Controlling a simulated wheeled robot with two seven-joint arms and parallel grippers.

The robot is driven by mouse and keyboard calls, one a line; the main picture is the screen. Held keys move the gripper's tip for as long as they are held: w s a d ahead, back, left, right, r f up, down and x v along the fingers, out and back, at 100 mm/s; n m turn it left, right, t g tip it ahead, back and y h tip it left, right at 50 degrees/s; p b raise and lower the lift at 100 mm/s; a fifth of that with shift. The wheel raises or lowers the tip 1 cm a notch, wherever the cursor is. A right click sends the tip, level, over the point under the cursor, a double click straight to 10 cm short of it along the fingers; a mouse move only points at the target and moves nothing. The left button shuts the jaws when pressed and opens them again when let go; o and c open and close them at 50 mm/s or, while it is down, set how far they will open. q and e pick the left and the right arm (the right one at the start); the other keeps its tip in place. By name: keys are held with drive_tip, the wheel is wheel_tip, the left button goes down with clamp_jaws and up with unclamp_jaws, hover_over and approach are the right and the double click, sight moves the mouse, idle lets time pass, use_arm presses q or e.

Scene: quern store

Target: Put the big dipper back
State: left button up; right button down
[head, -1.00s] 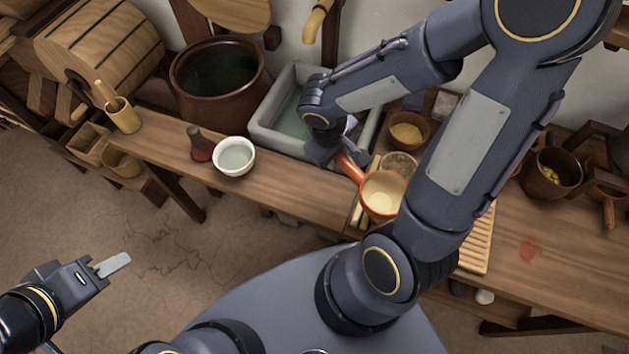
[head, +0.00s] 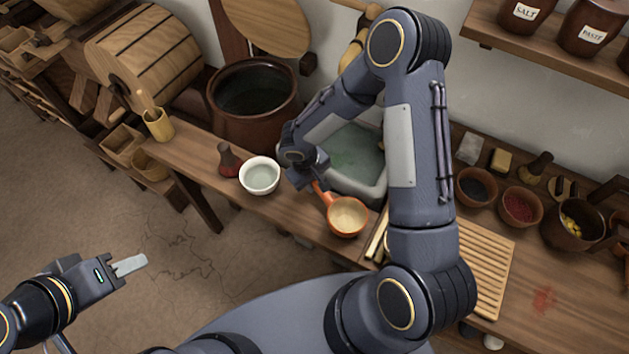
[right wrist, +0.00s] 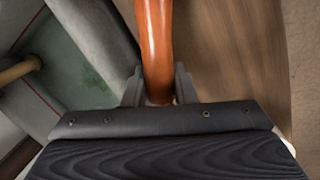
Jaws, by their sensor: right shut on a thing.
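The big dipper, orange outside with a pale inside (head: 348,215), is in my right gripper (head: 313,181). The right gripper is shut on its orange handle, which also shows between the fingers in the right wrist view (right wrist: 156,45). The bowl looks empty. It is over the bench in front of the stone basin; I cannot tell whether it touches the wood. My left gripper (head: 130,265) is away from the bench, over the floor at lower left, with nothing seen in it. Its fingers show edge-on.
The grey stone basin (head: 375,190) holds greenish water. A white bowl (head: 260,176) and a dark red bottle (head: 229,160) stand left of the dipper. A slatted board (head: 487,262) and several small bowls are to the right. A brown vat (head: 255,115) stands behind the bench.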

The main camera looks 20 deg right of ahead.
drive_tip(key=shift+f, duration=0.25)
drive_tip(key=shift+f, duration=0.2)
drive_tip(key=c, duration=1.5)
unclamp_jaws()
drive_tip(key=shift+r, duration=0.1)
drive_tip(key=shift+o, duration=0.2)
